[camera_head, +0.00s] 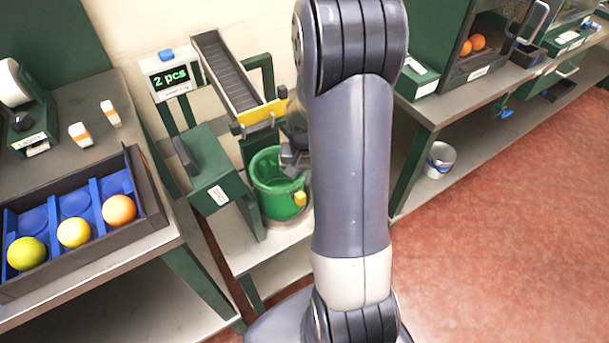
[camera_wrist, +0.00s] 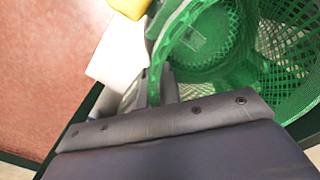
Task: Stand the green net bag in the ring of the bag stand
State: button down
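The green net bag (camera_head: 272,196) is upright with its mouth up, below the yellow-ended chute at the bag stand (camera_head: 250,150). The wrist view shows its mesh wall (camera_wrist: 285,45) and open inside. My gripper (camera_head: 293,156) is at the bag's upper rim, partly hidden behind my own arm. In the wrist view my gripper (camera_wrist: 153,88) has its fingers on either side of the green rim band, shut on it. The ring of the stand cannot be told apart from the bag's rim, so whether the bag sits in it is unclear.
A yellow piece (camera_head: 299,198) shows at the bag's side. A tray (camera_head: 150,200) with fruit in blue lanes is on the left bench. A bucket (camera_head: 439,160) stands on the right lower shelf. Red floor is clear at right.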

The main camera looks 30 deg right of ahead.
dwell(0.4)
jog(key=c, duration=1.6)
grip_release()
jog(key=shift+o, duration=0.2)
jog(key=shift+r, duration=0.1)
jog(key=shift+r+p, duration=3.6)
jog(key=shift+r, duration=0.9)
jog(key=shift+f, duration=0.25)
notch_tip(320, 180, down, 8)
jog(key=b, duration=0.7)
jog(key=shift+f, duration=0.25)
jog(key=shift+r, duration=0.15)
